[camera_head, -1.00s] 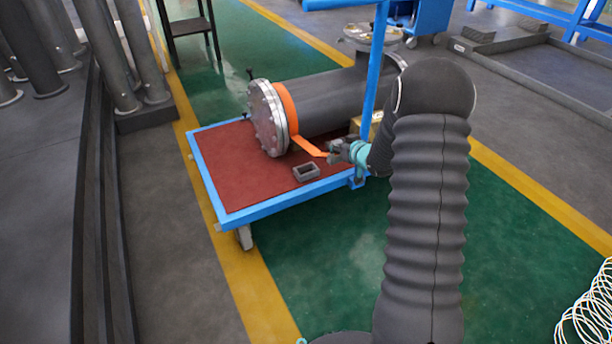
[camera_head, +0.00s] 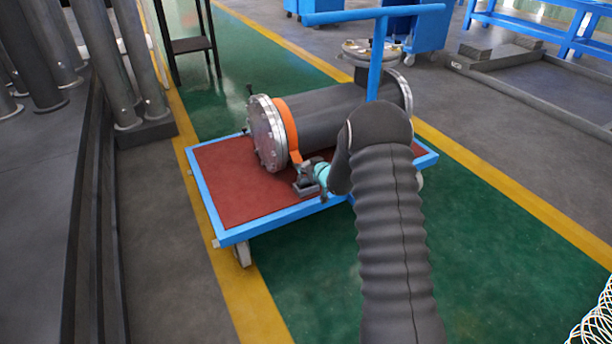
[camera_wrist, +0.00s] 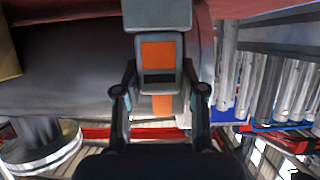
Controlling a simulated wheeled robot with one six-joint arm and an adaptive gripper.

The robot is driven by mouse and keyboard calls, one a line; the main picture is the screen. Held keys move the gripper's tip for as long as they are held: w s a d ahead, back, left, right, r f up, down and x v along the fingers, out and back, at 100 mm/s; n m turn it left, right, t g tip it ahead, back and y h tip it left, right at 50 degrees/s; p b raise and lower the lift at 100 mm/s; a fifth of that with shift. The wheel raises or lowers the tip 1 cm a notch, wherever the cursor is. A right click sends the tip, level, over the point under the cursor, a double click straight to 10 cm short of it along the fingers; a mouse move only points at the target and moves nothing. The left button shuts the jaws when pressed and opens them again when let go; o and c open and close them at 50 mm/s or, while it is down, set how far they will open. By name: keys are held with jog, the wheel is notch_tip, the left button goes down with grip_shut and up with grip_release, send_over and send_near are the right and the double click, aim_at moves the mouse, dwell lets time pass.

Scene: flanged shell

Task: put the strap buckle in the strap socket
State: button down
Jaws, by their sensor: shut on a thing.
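The orange strap (camera_head: 284,118) wraps the grey flanged shell (camera_head: 331,117), and its loose end runs down to my gripper (camera_head: 309,174). In the wrist view my gripper (camera_wrist: 159,75) is shut on the strap buckle (camera_wrist: 159,82), a grey frame with orange strap showing through it. The strap socket (camera_head: 304,190), a small grey block, sits on the red cart top just below my gripper. A grey block in the wrist view (camera_wrist: 157,13) meets the buckle's far end and looks like the socket. I cannot tell whether the buckle is inside it.
The shell lies on a blue-framed cart (camera_head: 228,240) with a red top. The cart's blue upright handle (camera_head: 377,55) stands close behind my arm. Dark upright pipes (camera_head: 130,60) stand at the left. The red top left of the socket is bare.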

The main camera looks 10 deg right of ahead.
jog(key=shift+f, duration=1.8)
jog(key=shift+f+b, duration=0.1)
jog(key=shift+b, duration=0.25)
jog(key=shift+f, duration=0.1)
jog(key=c, duration=0.7)
grip_release()
